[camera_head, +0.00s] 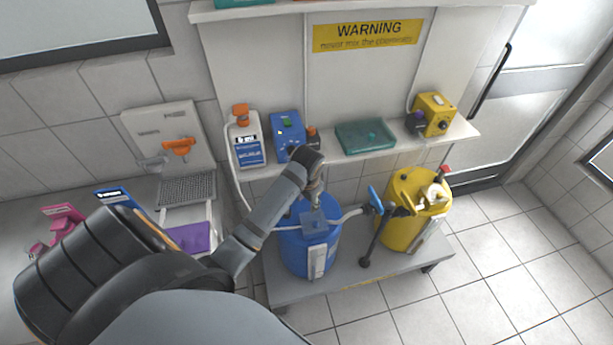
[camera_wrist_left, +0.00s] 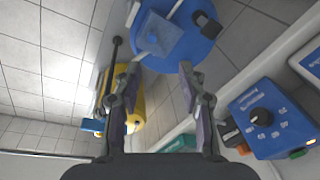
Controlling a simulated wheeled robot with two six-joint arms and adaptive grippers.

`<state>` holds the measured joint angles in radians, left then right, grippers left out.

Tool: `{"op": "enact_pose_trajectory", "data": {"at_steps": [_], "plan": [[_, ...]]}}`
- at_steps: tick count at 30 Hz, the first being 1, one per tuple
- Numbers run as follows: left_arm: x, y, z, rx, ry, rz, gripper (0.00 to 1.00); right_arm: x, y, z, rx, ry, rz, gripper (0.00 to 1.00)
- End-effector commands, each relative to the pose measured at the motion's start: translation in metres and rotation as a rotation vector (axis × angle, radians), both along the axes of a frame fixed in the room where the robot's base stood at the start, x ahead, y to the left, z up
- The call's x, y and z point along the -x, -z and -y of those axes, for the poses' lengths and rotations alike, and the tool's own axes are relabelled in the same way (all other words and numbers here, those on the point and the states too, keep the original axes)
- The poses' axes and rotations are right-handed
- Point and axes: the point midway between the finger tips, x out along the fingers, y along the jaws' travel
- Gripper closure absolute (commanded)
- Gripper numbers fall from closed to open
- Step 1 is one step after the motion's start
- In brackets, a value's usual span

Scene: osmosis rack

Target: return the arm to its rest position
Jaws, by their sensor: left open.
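My left arm reaches in from the left in the head view, with its left gripper (camera_head: 316,190) above the top of the blue barrel (camera_head: 322,238). In the left wrist view my left gripper (camera_wrist_left: 160,75) has its two fingers spread wide, with nothing between the tips. The blue barrel's lid (camera_wrist_left: 195,48) lies past the fingertips in that view, with a pale blue square piece on it. The gripper partly hides the barrel top in the head view. My right gripper is not in view.
A shelf (camera_head: 360,152) behind the arm holds a white bottle (camera_head: 248,145), a blue pump (camera_head: 286,125), a teal tray (camera_head: 365,137) and a yellow pump (camera_head: 434,114). A yellow barrel (camera_head: 400,232) stands to the right, with a black rod (camera_head: 374,238) before it. Tiled floor lies clear at right.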

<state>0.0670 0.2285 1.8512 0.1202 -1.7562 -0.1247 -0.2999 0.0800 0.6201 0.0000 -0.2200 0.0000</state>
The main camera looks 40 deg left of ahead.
Motion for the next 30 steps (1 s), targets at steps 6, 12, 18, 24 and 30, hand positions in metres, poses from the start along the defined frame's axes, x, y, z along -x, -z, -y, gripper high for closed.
{"op": "enact_pose_trajectory", "data": {"at_steps": [6, 12, 18, 24, 30], "plan": [[0.009, 0.005, 0.004, 0.001, -0.002, 0.011, 0.59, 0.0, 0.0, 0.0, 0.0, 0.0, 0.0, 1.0], [0.009, 0.005, 0.004, 0.001, -0.002, 0.011, 0.59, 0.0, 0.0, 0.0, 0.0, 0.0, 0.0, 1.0], [0.009, 0.005, 0.004, 0.001, -0.001, 0.01, 0.59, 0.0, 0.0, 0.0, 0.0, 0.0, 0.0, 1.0], [0.01, 0.032, 0.003, 0.005, -0.01, 0.002, 0.59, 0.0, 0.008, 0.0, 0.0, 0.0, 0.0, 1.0], [0.037, 0.186, -0.005, 0.021, -0.061, -0.018, 0.59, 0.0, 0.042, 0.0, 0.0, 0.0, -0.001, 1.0]]}}
